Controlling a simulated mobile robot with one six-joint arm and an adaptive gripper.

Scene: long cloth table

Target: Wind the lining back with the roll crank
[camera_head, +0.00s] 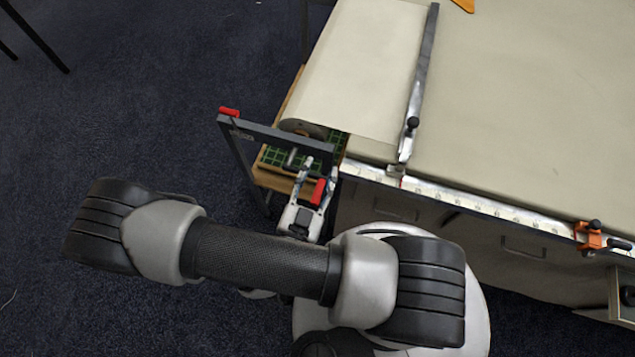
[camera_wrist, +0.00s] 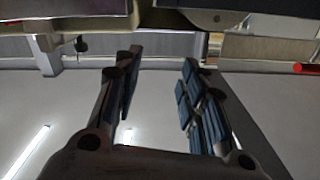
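The lining roll (camera_head: 305,128) lies at the table's left end, with a pale sheet (camera_head: 365,70) running from it over the tabletop. A dark roll stand (camera_head: 275,133) holds its near end. A short metal rod (camera_head: 291,157), perhaps part of the crank, shows just under the stand's bar. My gripper (camera_head: 317,172) is beside the stand's near corner, and its fingers are apart. A red piece (camera_head: 318,192) shows between or beside them; I cannot tell whether it is the crank's grip. In the wrist view, my gripper (camera_wrist: 158,75) is open with nothing seen between its fingers.
A ruler rail (camera_head: 480,203) with an orange clamp (camera_head: 590,237) runs along the table's near edge. The stand has a red end cap (camera_head: 229,111). A red cylinder (camera_wrist: 305,68) shows at the wrist view's right.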

